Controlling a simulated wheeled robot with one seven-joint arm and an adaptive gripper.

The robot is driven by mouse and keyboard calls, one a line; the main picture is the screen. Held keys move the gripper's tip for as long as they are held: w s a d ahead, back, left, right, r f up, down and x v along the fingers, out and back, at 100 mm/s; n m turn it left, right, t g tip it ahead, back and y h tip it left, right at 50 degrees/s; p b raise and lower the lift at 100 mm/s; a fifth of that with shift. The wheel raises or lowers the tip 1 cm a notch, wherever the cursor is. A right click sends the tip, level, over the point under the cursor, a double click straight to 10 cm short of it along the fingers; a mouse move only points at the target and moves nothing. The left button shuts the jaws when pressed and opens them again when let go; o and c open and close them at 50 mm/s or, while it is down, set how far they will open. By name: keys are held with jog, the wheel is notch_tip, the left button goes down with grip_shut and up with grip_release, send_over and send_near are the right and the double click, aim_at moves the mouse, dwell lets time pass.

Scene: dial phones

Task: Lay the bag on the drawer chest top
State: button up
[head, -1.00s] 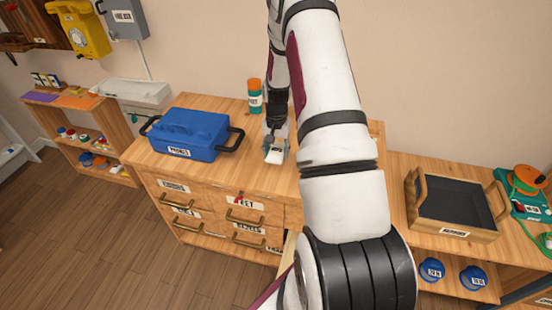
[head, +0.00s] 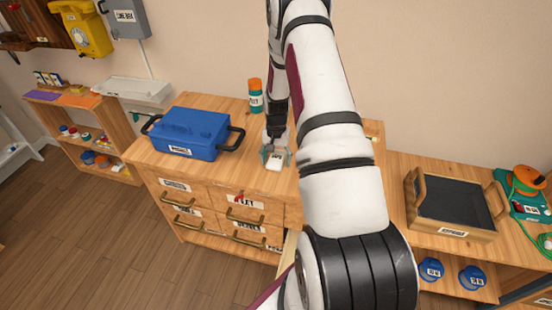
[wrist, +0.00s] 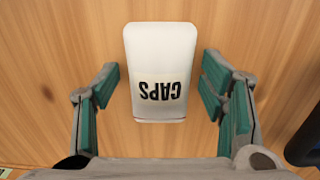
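My gripper (wrist: 162,92) is open, with green pads touching nothing. In the head view the gripper (head: 275,154) is low over the chest top, with the white bag (head: 274,163) at its fingertips. The drawer chest (head: 145,155) has several labelled drawers with brass handles.
A blue toolbox (head: 190,133) with black handles stands left of my gripper on the chest. An orange-and-green canister (head: 255,96) stands behind it. A wooden tray (head: 455,203) sits on the bench at right. One drawer (head: 289,247) appears pulled out beside my arm.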

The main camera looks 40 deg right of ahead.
aim_at(276, 158)
jog(key=shift+r, duration=0.15)
notch_tip(276, 158, up, 12)
jog(key=b, duration=0.1)
jog(key=s+a+r+n+t+h, duration=0.1)
jog(key=s+a+r+n, duration=0.15)
jog(key=a+r, duration=0.8)
jog(key=s+a+r+n+t, duration=0.1)
jog(key=a+r+n+t, duration=0.15)
jog(key=a+r, duration=0.75)
jog(key=s+a+r+n+t, duration=0.1)
jog(key=s+a+r+n, duration=0.2)
jog(key=s+a+r, duration=0.2)
jog(key=s+a+r+n+t+y, duration=0.1)
jog(key=s+a+r+n, duration=0.3)
jog(key=s, duration=0.8)
jog(key=shift+a+r, duration=0.35)
jog(key=shift+a, duration=0.15)
